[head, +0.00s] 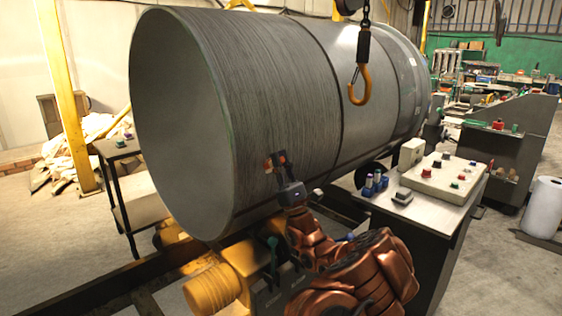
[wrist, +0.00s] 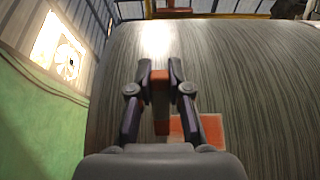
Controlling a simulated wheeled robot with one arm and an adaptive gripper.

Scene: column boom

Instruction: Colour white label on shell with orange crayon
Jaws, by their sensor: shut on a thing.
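The shell (head: 250,90) is a large grey ribbed cylinder lying on its side, and its curved surface fills much of the wrist view (wrist: 255,70). My gripper (head: 277,163) is at the shell's lower side in the head view. In the wrist view my gripper (wrist: 160,80) is shut on a small orange crayon (wrist: 160,88). A rectangular label (wrist: 210,128) on the shell shows orange-red with a paler part, just below and right of the fingertips. My gripper partly hides it. I cannot tell whether the crayon touches the shell.
An orange hook (head: 360,85) hangs in front of the shell. A control desk (head: 445,180) with buttons and small bottles stands to the right. A yellow roller (head: 212,290) is below the shell. A small dark cart (head: 125,165) stands at left. Open floor lies at far left.

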